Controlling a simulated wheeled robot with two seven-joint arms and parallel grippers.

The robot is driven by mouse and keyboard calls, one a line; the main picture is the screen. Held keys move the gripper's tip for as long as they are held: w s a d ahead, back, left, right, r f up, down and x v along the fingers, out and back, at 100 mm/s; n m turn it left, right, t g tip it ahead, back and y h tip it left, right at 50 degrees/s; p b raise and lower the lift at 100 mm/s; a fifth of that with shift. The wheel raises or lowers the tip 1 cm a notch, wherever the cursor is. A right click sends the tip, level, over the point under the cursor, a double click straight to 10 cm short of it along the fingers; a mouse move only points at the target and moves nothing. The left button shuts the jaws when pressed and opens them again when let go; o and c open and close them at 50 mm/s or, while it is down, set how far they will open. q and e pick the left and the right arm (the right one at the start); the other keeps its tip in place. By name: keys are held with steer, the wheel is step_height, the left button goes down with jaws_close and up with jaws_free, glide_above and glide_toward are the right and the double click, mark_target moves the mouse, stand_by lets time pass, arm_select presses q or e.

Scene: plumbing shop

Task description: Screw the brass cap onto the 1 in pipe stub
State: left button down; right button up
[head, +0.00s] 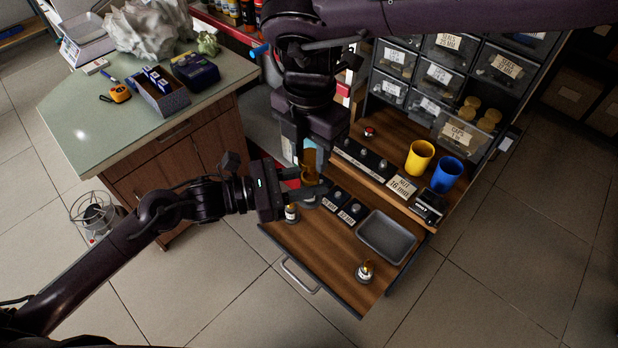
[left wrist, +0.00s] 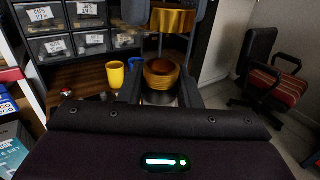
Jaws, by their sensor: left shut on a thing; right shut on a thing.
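The brass cap (left wrist: 172,20) is between the fingers of my right gripper (head: 311,164), which reaches down from the top in the head view. My left gripper (head: 308,191) comes in from the left and is shut on the brass pipe stub (left wrist: 160,76), whose open top faces up in the left wrist view. The cap is above the stub, with a visible gap between them there. In the head view the two grippers meet over the pulled-out drawer and hide much of the stub and cap. I cannot read the held stub's size.
Other stubs stand on the drawer, one at the front (head: 366,270) and one at the left (head: 291,214). A grey tray (head: 386,238) lies at the drawer's right. Yellow (head: 420,157) and blue (head: 447,174) cups stand on the shelf behind, below labelled bins (head: 457,130).

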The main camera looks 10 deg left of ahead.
steer(key=shift+f, duration=0.65)
stand_by(0.3)
steer(key=shift+f, duration=0.85)
steer(key=shift+f, duration=0.6)
